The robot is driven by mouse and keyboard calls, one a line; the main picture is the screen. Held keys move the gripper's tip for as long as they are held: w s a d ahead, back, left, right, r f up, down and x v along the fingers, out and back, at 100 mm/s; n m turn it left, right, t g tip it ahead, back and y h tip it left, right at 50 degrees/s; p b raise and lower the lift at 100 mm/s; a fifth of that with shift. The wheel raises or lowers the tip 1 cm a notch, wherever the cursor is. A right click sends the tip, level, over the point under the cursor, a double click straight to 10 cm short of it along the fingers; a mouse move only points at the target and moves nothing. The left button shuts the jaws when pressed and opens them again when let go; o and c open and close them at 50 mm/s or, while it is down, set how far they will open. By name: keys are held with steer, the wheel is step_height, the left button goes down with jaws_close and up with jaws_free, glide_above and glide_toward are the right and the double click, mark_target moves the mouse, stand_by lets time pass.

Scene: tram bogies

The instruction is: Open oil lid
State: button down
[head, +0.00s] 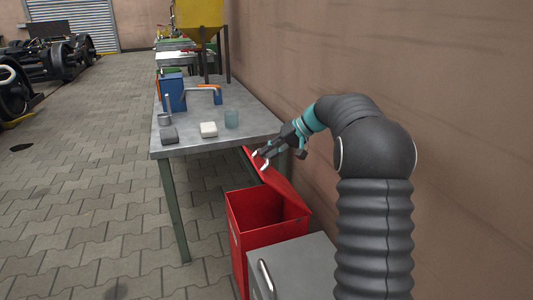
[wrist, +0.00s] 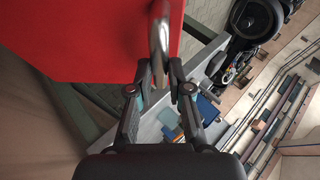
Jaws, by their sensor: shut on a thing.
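The red oil lid (head: 283,184) is raised and tilted up from the far edge of the red bin (head: 240,250), whose inside shows open. The lid fills the upper left of the wrist view (wrist: 85,40). A curved metal handle (wrist: 159,35) is on the lid. My gripper (head: 262,158) is at the lid's upper edge and is shut on the handle. In the wrist view, the handle's near end lies between my fingertips (wrist: 166,85). My fingers hide part of the handle there.
A metal table (head: 240,128) stands just beyond the bin, with a blue container (head: 174,92), a white block (head: 208,129) and a glass (head: 231,119). A grey cabinet (head: 305,270) stands in front.

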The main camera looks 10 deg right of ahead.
steer(key=shift+d+f, duration=0.35)
steer(key=shift+f, duration=0.2)
steer(key=c, duration=1.1)
jaws_free()
steer(key=shift+d+f, duration=0.1)
steer(key=shift+d, duration=0.05)
steer(key=shift+a+r, duration=0.3)
steer(key=shift+r, duration=0.05)
step_height(320, 180, up, 10)
steer(key=shift+f, duration=0.1)
